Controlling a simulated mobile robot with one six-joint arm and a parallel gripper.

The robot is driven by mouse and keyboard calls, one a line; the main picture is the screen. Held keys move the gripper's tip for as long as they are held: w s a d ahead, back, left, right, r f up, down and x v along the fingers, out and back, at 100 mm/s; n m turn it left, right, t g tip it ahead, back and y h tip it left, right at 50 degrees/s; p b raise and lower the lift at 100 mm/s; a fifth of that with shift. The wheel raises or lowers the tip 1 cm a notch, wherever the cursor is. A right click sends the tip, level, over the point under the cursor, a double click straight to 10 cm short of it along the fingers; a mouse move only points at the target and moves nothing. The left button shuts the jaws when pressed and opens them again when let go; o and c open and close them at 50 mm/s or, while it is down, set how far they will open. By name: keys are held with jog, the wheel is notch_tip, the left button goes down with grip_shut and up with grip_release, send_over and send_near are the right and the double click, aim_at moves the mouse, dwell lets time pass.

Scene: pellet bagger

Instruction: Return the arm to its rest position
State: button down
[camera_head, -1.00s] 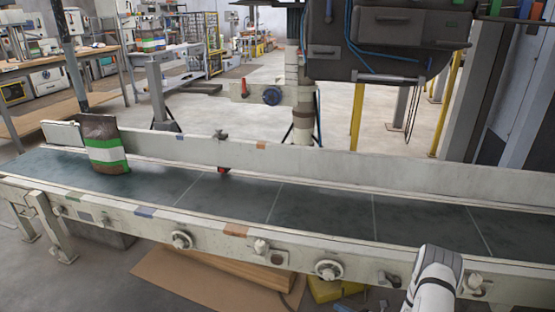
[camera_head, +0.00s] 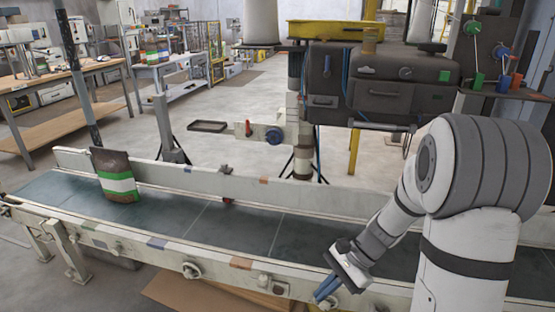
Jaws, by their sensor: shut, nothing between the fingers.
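My white and grey arm fills the right side of the head view, bent at a large grey-banded joint. My gripper (camera_head: 326,289) points down and left over the near rail of the conveyor (camera_head: 240,225). Its blue-grey fingers are together with nothing between them. A brown, green and white bag (camera_head: 116,175) stands on the belt at the left, leaning slightly near the back rail. It is well apart from my gripper. My arm hides the right end of the conveyor.
A dark grey machine (camera_head: 403,80) with a yellow-rimmed top hangs behind the belt. Benches (camera_head: 75,75) with equipment are at the back left. The belt's middle is clear.

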jog(key=s+d+r+n+t+h+p, duration=0.1)
jog(key=s+r+n+h+p, duration=0.1)
jog(key=r, duration=0.6)
jog(key=s+d+r+n+t+h+p, duration=0.1)
jog(key=s+r+n+t+h+p, duration=0.1)
jog(key=s+r+n+p, duration=0.3)
jog(key=s+d+r+n+t+h+p, duration=0.1)
jog(key=s+r+n+h+p, duration=0.3)
jog(key=r, duration=0.8)
jog(key=shift+d+r+n+t+p, duration=0.3)
jog(key=shift+n+t+p, duration=0.2)
jog(key=shift+t, duration=0.2)
